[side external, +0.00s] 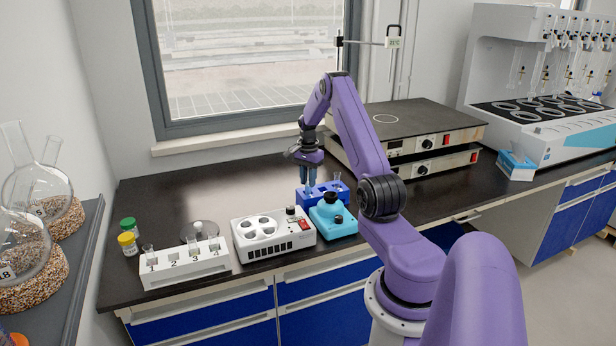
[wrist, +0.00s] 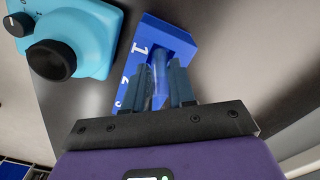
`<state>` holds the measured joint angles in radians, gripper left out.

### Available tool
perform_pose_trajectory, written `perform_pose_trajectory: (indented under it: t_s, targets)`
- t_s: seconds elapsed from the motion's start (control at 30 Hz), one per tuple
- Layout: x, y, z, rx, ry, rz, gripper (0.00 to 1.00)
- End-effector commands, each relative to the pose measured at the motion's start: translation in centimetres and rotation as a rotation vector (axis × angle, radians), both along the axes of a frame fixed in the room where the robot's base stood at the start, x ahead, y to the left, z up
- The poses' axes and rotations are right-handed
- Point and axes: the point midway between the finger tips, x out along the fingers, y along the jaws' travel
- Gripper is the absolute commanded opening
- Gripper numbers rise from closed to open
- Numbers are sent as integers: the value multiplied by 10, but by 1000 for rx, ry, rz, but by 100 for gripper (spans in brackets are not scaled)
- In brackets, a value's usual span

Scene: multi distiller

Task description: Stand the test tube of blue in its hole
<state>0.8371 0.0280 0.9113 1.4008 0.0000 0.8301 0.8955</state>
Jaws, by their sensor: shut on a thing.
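A blue rack (side external: 340,187) stands on the dark bench; in the wrist view it (wrist: 180,35) shows white numbers, with a "1" at the far end. My gripper (side external: 311,184) points down over the left part of this rack. In the wrist view my gripper (wrist: 167,88) is shut on a clear, bluish test tube (wrist: 159,72), which lies between the dark fingers and over the rack. Whether the tube's lower end is inside a hole cannot be told. Another clear tube (side external: 336,177) stands at the rack's right side.
A teal mixer (side external: 333,214) with a black cup stands just in front of the rack. A white device with round wells (side external: 272,234) and a white numbered tube rack (side external: 185,264) are to the left. Stacked hotplates (side external: 405,125) stand behind right.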

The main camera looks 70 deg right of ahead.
Motion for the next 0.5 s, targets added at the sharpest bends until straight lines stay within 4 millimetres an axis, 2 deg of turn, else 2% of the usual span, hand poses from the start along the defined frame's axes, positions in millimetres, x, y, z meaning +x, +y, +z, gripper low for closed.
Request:
perform_pose_trajectory:
  t_s: [0.5]
  targets:
    - [0, 0, -18, 0, 0, 0, 0]
